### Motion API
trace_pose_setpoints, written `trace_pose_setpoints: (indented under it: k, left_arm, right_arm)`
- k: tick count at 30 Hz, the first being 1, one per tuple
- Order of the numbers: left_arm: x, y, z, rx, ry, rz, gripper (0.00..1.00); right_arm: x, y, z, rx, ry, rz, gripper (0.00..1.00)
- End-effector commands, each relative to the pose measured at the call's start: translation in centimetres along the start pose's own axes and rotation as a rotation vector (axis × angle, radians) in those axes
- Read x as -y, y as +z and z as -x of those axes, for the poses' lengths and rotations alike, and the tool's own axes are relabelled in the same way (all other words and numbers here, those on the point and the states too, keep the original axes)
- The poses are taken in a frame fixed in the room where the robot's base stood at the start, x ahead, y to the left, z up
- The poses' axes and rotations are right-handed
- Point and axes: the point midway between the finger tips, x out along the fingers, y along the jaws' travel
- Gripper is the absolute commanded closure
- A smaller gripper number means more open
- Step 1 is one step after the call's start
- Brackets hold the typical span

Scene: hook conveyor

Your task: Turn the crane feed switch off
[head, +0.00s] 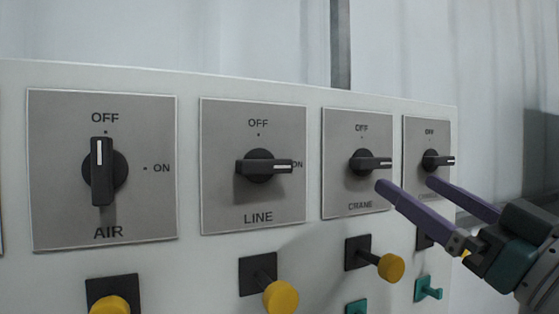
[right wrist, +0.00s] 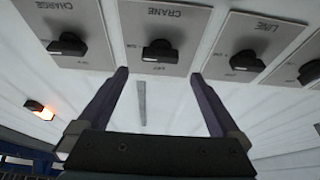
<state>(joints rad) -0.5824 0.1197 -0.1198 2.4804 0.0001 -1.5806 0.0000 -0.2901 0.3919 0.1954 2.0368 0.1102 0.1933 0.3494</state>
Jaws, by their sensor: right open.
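The crane switch (head: 370,162) is a black rotary knob on a grey plate marked CRANE. Its handle lies level with the white mark pointing right, away from OFF at the top. My right gripper (head: 405,184) is open and empty, with purple fingers reaching in from the right, just right of and below the knob in the head view. In the right wrist view the picture is upside down. The crane knob (right wrist: 160,50) shows there between and beyond the open fingertips (right wrist: 160,76), with no visible contact. My left gripper is in neither view.
The air switch (head: 102,170) points up to OFF. The line switch (head: 262,167) points right to ON. The charge switch (head: 436,161) stands close to my right fingers and also points right. Yellow knobs (head: 391,267) and teal pegs (head: 430,290) stick out below.

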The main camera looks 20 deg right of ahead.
Motion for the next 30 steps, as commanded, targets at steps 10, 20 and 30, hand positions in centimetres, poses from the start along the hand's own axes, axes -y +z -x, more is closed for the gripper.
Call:
trace_pose_setpoints:
  k: [10, 20, 30]
  left_arm:
    - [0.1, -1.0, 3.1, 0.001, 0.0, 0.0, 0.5]
    - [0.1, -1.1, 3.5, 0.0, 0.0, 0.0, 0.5]
    - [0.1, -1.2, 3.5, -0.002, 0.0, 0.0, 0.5]
  right_arm:
    - [0.0, -0.4, -6.1, -0.001, 0.001, 0.001, 0.0]
    - [0.0, 0.0, -7.4, 0.003, 0.0, 0.002, 0.0]
    - [0.0, 0.0, -7.4, 0.002, 0.0, 0.002, 0.22]
